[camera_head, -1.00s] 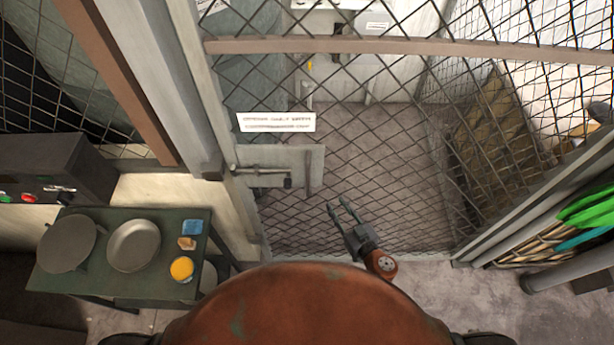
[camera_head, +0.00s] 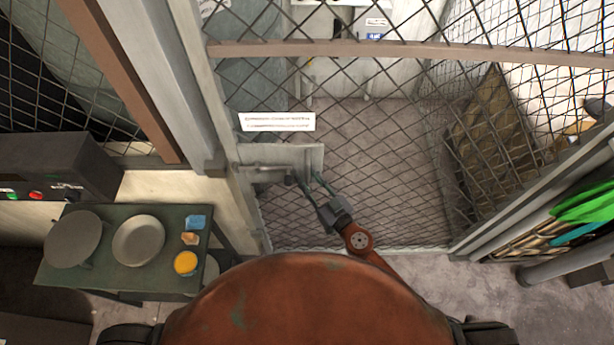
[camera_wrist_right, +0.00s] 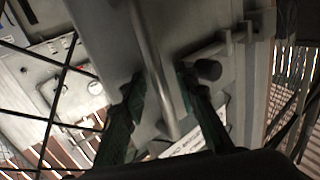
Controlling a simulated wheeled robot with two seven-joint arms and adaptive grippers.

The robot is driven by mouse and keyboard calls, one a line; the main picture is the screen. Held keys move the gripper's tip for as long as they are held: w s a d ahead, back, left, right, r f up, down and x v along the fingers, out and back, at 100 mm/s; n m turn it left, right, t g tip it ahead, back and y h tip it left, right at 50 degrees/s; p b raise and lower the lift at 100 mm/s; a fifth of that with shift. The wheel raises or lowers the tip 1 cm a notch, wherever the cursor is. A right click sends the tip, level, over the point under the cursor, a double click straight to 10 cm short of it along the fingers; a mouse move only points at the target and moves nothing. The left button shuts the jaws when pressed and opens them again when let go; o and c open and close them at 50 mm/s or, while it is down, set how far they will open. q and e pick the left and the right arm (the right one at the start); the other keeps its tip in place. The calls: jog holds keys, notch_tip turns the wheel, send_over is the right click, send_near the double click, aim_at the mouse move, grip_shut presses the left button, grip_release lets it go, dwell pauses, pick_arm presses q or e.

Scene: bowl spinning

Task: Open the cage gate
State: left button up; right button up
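The cage gate (camera_head: 380,150) is a wire-mesh panel and looks closed. Its grey latch plate (camera_head: 290,156) sits at the gate's left edge, with a sliding bolt that ends in a dark knob (camera_wrist_right: 208,70). A metal handle bar (camera_wrist_right: 150,50) stands out from the plate in the right wrist view. My right gripper (camera_head: 310,180) is at the plate, with its green fingers apart. In the right wrist view its fingers (camera_wrist_right: 162,76) lie on either side of the bar, and the knob is just beside the right finger. I cannot tell whether they touch. My left gripper is out of view.
A green table (camera_head: 120,282) with two grey pans (camera_head: 138,241), a yellow-topped jar (camera_head: 186,263) and a blue item (camera_head: 195,222) stands at the left. A dark control box (camera_head: 60,165) is behind it. A grey post and rack (camera_head: 560,262) stand at the right.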

jog(key=shift+c, duration=0.5)
grip_shut()
